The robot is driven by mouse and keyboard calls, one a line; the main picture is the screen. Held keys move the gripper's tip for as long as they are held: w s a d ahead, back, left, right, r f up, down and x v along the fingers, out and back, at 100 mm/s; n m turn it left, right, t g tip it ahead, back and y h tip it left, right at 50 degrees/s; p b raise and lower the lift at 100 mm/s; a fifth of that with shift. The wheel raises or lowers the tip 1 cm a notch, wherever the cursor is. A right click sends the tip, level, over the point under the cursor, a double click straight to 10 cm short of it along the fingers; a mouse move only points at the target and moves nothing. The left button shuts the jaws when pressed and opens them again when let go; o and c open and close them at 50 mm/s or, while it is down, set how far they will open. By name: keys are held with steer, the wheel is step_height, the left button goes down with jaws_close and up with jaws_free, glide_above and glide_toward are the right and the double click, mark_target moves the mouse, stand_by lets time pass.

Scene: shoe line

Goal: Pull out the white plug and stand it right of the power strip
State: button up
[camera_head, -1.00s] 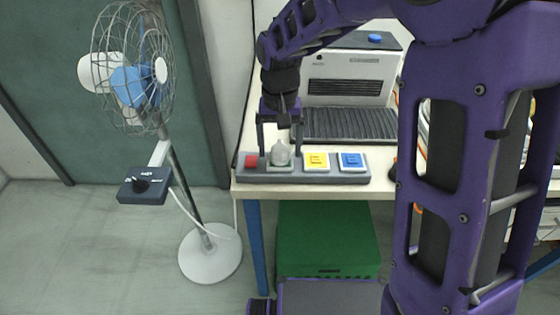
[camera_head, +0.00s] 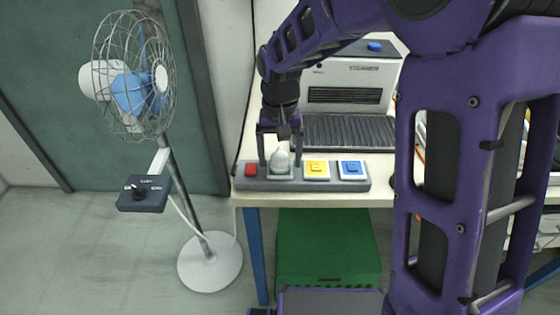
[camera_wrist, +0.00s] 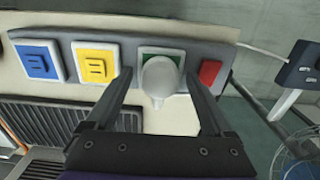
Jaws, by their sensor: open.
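The white plug (camera_head: 281,160) sits in the green-framed socket of the grey power strip (camera_head: 310,183), at the front edge of the table. It also shows in the wrist view (camera_wrist: 160,76), seen from above. My gripper (camera_head: 280,163) is open, with one finger on each side of the plug. In the wrist view my gripper (camera_wrist: 163,88) shows gaps between the plug and both fingers, so it is apart from the plug. The strip's yellow socket (camera_head: 316,167) and blue socket (camera_head: 352,169) are empty, and a red switch (camera_head: 251,170) is at its left end.
A conveyor-like machine (camera_head: 348,90) stands behind the strip. A fan (camera_head: 140,80) with a control box stands on the floor to the left. A green box (camera_head: 328,245) is under the table. The tabletop (camera_head: 383,188) shows a small bare area right of the strip.

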mark_target(280, 155)
steer(key=shift+c, duration=0.2)
stand_by(0.4)
jaws_close()
steer(key=shift+r, duration=0.1)
stand_by(0.3)
steer(key=shift+r+p, duration=2.45)
steer(key=shift+r, duration=0.5)
